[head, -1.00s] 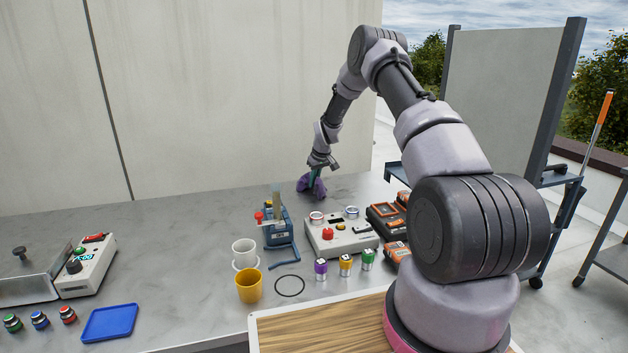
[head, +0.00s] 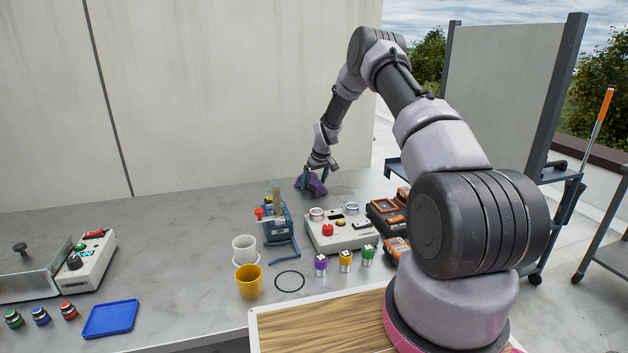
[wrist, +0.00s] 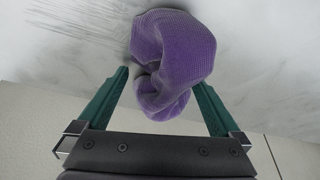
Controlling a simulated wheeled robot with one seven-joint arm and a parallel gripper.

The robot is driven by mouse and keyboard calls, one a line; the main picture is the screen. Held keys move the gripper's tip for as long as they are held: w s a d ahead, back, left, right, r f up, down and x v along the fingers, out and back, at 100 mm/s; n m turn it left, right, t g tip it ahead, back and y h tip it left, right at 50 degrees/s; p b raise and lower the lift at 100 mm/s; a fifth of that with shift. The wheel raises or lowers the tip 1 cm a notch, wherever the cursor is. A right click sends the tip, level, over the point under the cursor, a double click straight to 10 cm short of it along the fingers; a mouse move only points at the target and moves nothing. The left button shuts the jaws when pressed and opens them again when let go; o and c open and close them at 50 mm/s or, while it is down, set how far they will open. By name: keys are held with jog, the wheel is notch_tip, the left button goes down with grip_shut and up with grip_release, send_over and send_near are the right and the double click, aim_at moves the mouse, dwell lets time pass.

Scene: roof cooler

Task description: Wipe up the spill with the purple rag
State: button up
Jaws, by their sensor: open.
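The purple rag (head: 315,185) lies bunched up on the grey counter near its back edge. It also shows in the wrist view (wrist: 175,60), just beyond and between my fingers. No other clear spill shows.
A grey control box (head: 340,232) and orange-black devices (head: 388,215) stand in front of the rag. A blue rack (head: 278,225), white cup (head: 244,249) and yellow cup (head: 249,281) are to the left. The back left counter (head: 170,215) is clear.

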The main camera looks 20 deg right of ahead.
jog(key=shift+f, duration=0.3)
grip_shut()
